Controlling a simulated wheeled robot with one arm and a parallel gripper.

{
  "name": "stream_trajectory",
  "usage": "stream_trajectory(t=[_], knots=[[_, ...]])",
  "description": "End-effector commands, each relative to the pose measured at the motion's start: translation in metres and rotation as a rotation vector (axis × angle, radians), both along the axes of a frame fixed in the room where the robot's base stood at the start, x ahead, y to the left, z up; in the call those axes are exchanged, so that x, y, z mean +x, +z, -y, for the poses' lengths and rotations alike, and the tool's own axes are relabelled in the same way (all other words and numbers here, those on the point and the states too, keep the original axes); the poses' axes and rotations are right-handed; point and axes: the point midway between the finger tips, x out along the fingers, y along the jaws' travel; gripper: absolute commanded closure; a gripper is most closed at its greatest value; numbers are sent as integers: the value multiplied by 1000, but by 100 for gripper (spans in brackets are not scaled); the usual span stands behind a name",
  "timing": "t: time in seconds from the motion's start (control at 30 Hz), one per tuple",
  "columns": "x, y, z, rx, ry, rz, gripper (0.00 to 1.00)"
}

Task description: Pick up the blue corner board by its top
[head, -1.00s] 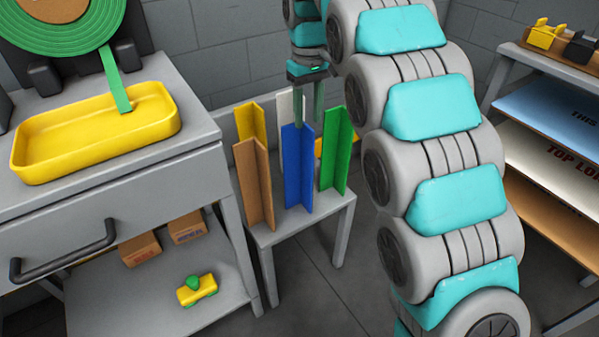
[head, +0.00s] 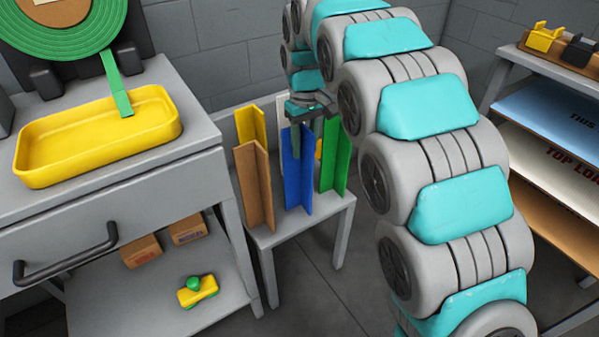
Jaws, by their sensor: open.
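The blue corner board (head: 293,182) stands upright on a small grey stand (head: 325,212), between a brown and a green corner board. My gripper (head: 308,137) points down at the top of the blue board, with its jaws open. One finger shows in front of the board's upper edge and the other close to its right side. I cannot tell whether the fingers touch the board or straddle its wall. The finger tips are partly hard to make out.
A brown corner board (head: 254,185) stands left of the blue one, a green one (head: 340,160) right, a yellow one (head: 250,124) and a white one (head: 281,108) behind. A grey workbench (head: 205,115) with a yellow tray (head: 30,165) is at left, sheet shelves (head: 508,50) at right.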

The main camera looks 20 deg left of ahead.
Motion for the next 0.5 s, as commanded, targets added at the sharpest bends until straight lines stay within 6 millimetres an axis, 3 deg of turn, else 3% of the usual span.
stream_trajectory(t=[0.1,0.5], knots=[[0,0,0,1,0,1,58],[0,1,0,0,0,0,100]])
